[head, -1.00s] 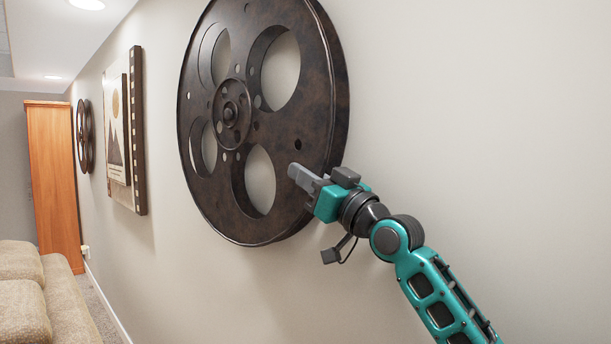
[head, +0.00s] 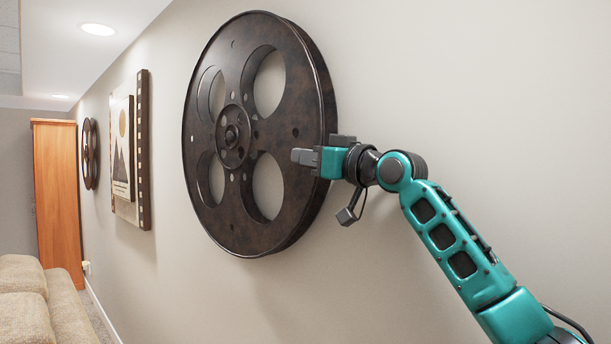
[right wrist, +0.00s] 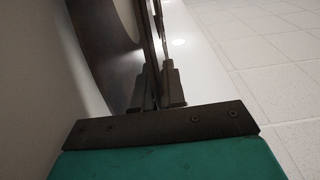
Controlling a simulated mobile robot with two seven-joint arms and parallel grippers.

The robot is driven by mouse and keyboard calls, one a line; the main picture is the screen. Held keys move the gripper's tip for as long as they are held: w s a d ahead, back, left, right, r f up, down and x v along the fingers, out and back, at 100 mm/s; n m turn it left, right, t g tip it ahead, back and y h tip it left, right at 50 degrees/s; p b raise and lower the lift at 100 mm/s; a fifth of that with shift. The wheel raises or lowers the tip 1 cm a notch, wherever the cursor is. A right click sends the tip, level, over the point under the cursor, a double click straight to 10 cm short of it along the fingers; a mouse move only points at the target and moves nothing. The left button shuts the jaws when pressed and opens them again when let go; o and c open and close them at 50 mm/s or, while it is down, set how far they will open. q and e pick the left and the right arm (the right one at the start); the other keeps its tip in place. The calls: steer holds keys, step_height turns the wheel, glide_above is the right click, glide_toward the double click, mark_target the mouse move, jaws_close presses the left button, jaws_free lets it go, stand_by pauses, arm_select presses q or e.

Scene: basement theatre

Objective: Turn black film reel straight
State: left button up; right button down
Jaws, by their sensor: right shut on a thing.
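The black film reel (head: 215,140) is a large dark brown-black disc on the wall, with a round hub and several big round holes. Its holes sit in upper and lower pairs, and the reel looks close to level. My right gripper (head: 304,157) is at the reel's right rim, about mid-height, shut on the rim. In the right wrist view the fingers (right wrist: 158,88) close on the dark rim (right wrist: 100,50). The finger behind the rim is hidden in the head view. My left gripper is not in view.
A framed mountain picture (head: 122,150) with a film-strip edge hangs on the wall to the left. A smaller reel (head: 88,153) hangs farther back. An orange wooden cabinet (head: 58,200) and a beige sofa (head: 25,300) stand at the left. The wall right of the reel is bare.

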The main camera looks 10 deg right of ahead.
steer(key=shift+s+r, duration=0.1)
steer(key=shift+r, duration=0.3)
steer(key=c, duration=1.3)
jaws_free()
steer(key=shift+f, duration=0.1)
